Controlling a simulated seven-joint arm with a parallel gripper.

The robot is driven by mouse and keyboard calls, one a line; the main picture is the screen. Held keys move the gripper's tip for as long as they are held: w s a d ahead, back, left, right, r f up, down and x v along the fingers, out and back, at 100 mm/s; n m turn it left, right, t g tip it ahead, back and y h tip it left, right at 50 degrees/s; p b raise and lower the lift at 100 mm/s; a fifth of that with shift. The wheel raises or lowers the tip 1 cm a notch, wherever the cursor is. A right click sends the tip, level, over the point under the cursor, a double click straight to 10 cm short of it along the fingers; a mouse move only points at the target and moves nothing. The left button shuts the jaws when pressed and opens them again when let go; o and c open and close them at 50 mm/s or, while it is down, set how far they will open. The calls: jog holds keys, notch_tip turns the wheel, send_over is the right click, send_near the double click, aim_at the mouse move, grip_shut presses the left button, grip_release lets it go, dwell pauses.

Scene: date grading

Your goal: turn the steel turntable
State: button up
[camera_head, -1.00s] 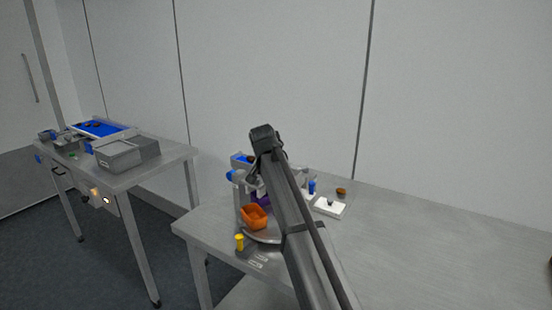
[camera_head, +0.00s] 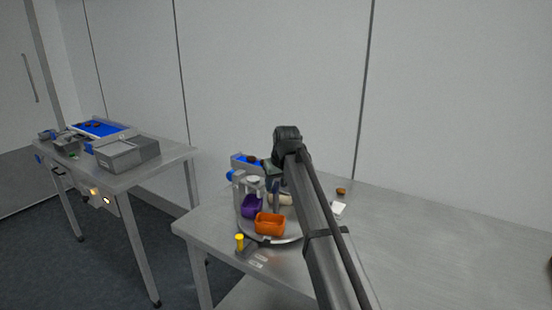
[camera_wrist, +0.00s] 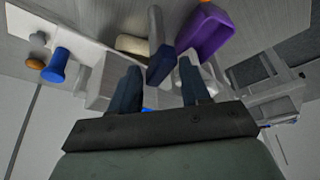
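The steel turntable (camera_head: 284,239) is on the near table, partly hidden by my arm. It bears an orange bin (camera_head: 270,226) at its front, a purple bin (camera_head: 249,210) at the left and a cream bin, partly hidden behind. The purple bin (camera_wrist: 208,34) and cream bin (camera_wrist: 131,44) also show in the wrist view. A grey post with a dark blue end (camera_wrist: 160,64) stands between the bins. My gripper (camera_wrist: 158,72) is open, its two dark fingers apart on either side of the blue end, with visible gaps; contact cannot be told.
A yellow knob (camera_head: 240,241) stands at the table's front left. A grey frame (camera_head: 238,190) rises beside the turntable. The table's right side is clear. Another table (camera_head: 170,164) stands left.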

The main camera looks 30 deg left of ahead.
jog(key=shift+n, duration=0.5)
jog(key=shift+r+n+g, duration=0.2)
jog(key=shift+n+g, duration=0.1)
jog(key=s+d+r+n+g, duration=0.1)
jog(key=s+d+r+n, duration=0.1)
jog(key=r, duration=0.4)
jog(key=s+d+r+n+g+y, duration=0.1)
jog(key=s+d+r+n, duration=0.1)
jog(key=s+r+n, duration=0.2)
jog(key=shift+s+r+n, duration=0.4)
jog(key=shift+r+n, duration=0.8)
jog(key=shift+n, duration=0.1)
